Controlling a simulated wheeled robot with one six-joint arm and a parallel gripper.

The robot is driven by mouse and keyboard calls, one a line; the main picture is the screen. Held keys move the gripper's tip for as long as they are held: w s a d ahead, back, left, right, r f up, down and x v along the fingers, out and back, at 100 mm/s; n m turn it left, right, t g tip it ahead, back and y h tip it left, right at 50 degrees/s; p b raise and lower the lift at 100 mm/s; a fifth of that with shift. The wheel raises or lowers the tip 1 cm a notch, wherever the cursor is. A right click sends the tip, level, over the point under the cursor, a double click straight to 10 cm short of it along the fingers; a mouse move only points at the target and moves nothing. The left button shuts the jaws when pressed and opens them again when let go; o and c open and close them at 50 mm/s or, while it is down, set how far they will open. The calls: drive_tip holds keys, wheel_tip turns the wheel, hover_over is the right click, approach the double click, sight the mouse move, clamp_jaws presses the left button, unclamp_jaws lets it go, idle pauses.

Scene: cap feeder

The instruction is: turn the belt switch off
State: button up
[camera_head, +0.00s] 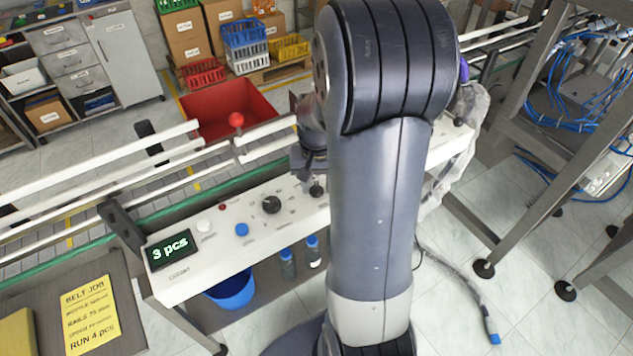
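The white control panel (190,262) runs along the front of the conveyor. It carries a display (171,250) reading "3 pcs", a black rotary knob (271,204), a blue button (242,229), a white button (204,226) and a small red light or button (222,207). A small dark switch-like part (317,191) stands right of the knob, close to my arm. The labels are too small to read, so I cannot tell for sure which is the belt switch. My gripper (314,176) is just above this dark part, mostly hidden by my arm. Its fingers are unclear, as is any contact.
A yellow sheet (88,316) reads "BELT JOB" and "RUN 4 pcs". A red bin (262,108) stands behind the conveyor. A blue bucket (232,291) and bottles (288,267) are below the panel.

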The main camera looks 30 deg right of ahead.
drive_tip(key=c, duration=0.6)
drive_tip(key=shift+n, duration=0.3)
drive_tip(key=n+b, duration=0.1)
drive_tip(key=n, duration=1)
drive_tip(key=shift+n, duration=0.3)
drive_tip(key=o, duration=1)
drive_tip(key=shift+c, duration=0.2)
drive_tip(key=shift+r, duration=0.15)
